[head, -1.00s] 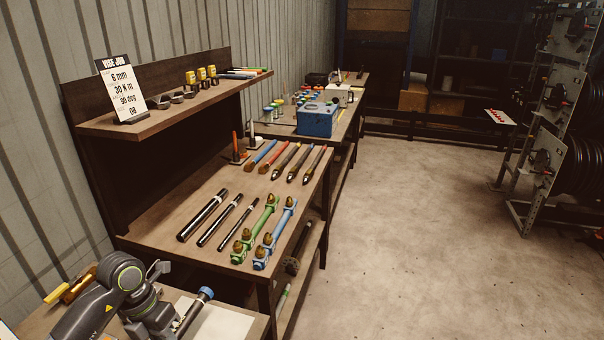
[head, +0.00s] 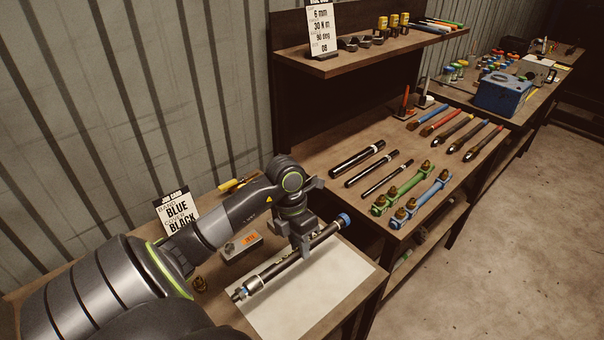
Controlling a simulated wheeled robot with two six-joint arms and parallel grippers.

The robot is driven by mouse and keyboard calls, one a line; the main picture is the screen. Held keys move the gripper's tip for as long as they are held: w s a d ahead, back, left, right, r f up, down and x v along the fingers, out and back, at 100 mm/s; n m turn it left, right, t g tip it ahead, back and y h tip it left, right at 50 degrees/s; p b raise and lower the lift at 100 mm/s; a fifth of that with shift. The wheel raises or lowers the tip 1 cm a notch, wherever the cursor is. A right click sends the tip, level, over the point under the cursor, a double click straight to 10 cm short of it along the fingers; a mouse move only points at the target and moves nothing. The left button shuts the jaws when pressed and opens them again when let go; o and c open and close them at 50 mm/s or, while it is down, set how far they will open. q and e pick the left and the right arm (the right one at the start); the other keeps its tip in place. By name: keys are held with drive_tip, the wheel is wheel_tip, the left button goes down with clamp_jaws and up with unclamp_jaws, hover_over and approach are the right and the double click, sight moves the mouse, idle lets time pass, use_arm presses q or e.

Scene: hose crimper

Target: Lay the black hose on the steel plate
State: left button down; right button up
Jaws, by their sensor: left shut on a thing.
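The black hose (head: 274,268) has a metal fitting at its near-left end and a blue band at its far-right end. My left gripper (head: 305,246) is shut on it near its middle. The hose lies slantwise over the steel plate (head: 315,293), a pale flat sheet on the near bench. I cannot tell whether the hose touches the plate or hangs just above it. The fingers hide part of the hose. My right gripper is not in view.
A job card (head: 177,208) reading blue and black stands behind my left arm. A small grey device (head: 241,246) sits left of the plate. Black rods (head: 357,158) and green (head: 402,190) and blue (head: 421,200) fixtures lie on the adjoining bench. The plate's right-hand part is bare.

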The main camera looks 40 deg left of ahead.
use_arm(q)
drive_tip(key=p, duration=0.1)
hover_over(300, 281)
drive_tip(key=f, duration=0.4)
drive_tip(key=shift+w+a, duration=0.4)
drive_tip(key=p+x, duration=0.1)
drive_tip(key=x, duration=0.1)
drive_tip(key=a+p+x, duration=0.1)
drive_tip(key=x, duration=0.2)
drive_tip(key=shift+f, duration=0.35)
drive_tip(key=shift+f+b, duration=0.4)
drive_tip(key=shift+b, duration=0.15)
drive_tip(key=shift+s+f+b, duration=0.2)
drive_tip(key=shift+f+b, duration=0.05)
drive_tip(key=shift+b, duration=0.05)
drive_tip(key=c, duration=1.4)
unclamp_jaws()
drive_tip(key=shift+c, duration=0.2)
drive_tip(key=shift+o, duration=0.9)
drive_tip(key=shift+d, duration=0.1)
drive_tip(key=shift+s+d, duration=0.1)
